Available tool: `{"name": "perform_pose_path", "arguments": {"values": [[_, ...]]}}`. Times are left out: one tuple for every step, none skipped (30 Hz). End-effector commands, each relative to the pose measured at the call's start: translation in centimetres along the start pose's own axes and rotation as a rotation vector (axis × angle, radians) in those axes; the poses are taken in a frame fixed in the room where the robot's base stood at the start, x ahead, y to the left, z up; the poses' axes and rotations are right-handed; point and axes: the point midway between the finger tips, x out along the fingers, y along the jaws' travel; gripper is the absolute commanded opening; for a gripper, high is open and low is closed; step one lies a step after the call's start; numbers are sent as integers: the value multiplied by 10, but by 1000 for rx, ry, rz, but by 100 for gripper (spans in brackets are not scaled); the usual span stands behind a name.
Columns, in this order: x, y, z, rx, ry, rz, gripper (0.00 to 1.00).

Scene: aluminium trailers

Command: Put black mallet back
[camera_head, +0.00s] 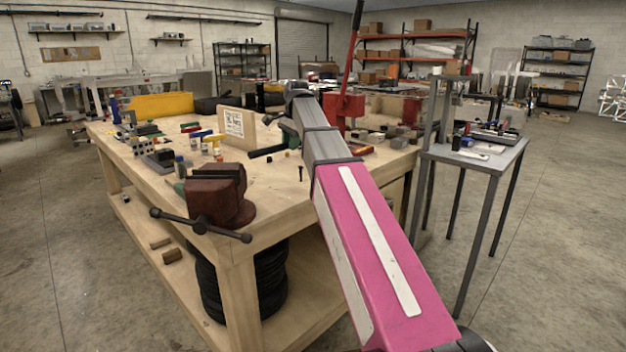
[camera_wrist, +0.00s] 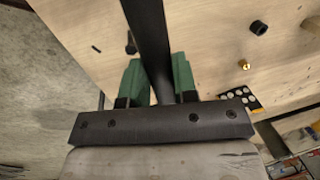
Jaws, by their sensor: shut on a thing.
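The black mallet shows in the wrist view only as a long black shaft (camera_wrist: 148,30) running up out of the top of the picture. My gripper (camera_wrist: 157,78) has green fingers, one on each side of this shaft, and is shut on it. The mallet's head cannot be made out. The shaft is over the pale wooden workbench top (camera_wrist: 210,50); I cannot tell whether it touches it.
A dark red vise (camera_head: 218,195) with a black bar is at the bench's near corner. A wooden board with a paper sheet (camera_head: 234,124) stands mid-bench among small tools. A red press (camera_head: 343,108) stands behind my arm. A grey side table (camera_head: 478,157) is at right. Open floor lies around.

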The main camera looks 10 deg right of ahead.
Motion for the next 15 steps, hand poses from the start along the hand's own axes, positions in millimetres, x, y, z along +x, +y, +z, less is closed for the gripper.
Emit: {"name": "perform_pose_path", "arguments": {"values": [[3,6,-4,2,1,0,0],[5,9,-6,2,1,0,0],[8,14,-11,3,1,0,0],[11,19,-15,4,1,0,0],[14,24,-19,4,1,0,0],[17,30,-25,4,1,0,0],[20,34,-29,4,1,0,0],[22,39,-33,4,1,0,0],[25,45,-39,4,1,1,0],[28,50,-43,3,1,1,0],[30,54,-47,4,0,1,0],[34,61,-53,4,0,1,0],[36,65,-57,3,0,1,0],[39,69,-61,3,0,0,0],[41,74,-66,3,1,0,0]]}}
